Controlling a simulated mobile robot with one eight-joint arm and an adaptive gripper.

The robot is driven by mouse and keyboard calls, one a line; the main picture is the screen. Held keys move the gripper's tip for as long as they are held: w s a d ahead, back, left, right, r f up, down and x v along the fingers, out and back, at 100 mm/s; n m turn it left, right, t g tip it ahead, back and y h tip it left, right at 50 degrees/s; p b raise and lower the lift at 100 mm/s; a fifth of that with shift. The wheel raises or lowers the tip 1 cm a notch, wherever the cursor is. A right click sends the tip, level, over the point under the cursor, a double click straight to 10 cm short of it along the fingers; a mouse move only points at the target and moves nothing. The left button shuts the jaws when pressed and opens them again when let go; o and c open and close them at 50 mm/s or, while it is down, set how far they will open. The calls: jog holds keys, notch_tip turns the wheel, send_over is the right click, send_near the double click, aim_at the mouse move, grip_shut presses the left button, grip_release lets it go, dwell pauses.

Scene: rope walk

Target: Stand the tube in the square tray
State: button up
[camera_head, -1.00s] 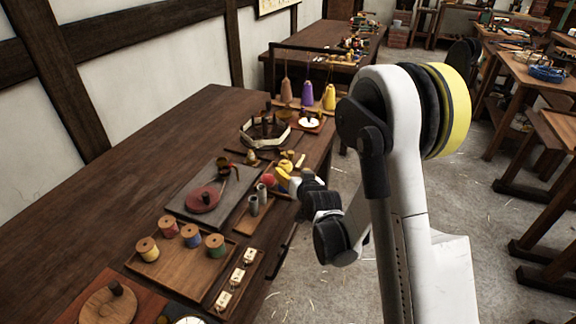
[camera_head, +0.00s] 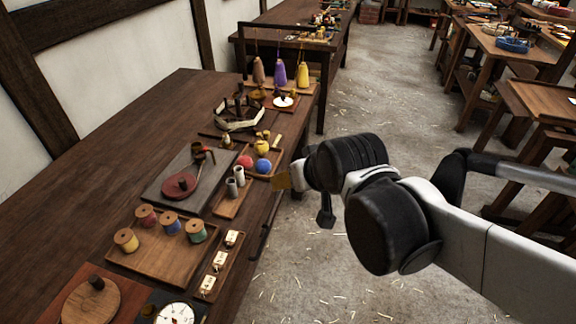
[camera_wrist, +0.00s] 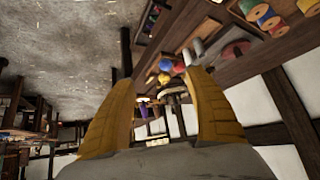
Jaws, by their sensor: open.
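I cannot tell which is the task's tube. Greyish tube shapes also show past my fingers in the wrist view (camera_wrist: 198,46). A roughly square wooden tray (camera_head: 165,263) lies nearer, with several thread spools along its far side and a bare front. My gripper (camera_wrist: 165,78) has its yellow fingers apart with nothing between them. In the head view it hangs right of the tubes, clear of them, beside the table edge.
A grey slab (camera_head: 160,192) with a red disc lies left of the tubes. A tray with red, blue and yellow balls (camera_head: 262,166) lies just beyond them. A narrow tray of small white tagged blocks (camera_head: 220,262) lies right of the spools. Floor right of the table is open.

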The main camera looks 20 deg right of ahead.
jog(key=s+g, duration=0.1)
jog(key=s, duration=0.7)
jog(key=shift+s+d+f, duration=0.15)
jog(key=shift+d+f, duration=0.05)
jog(key=shift+f, duration=0.15)
dwell(0.5)
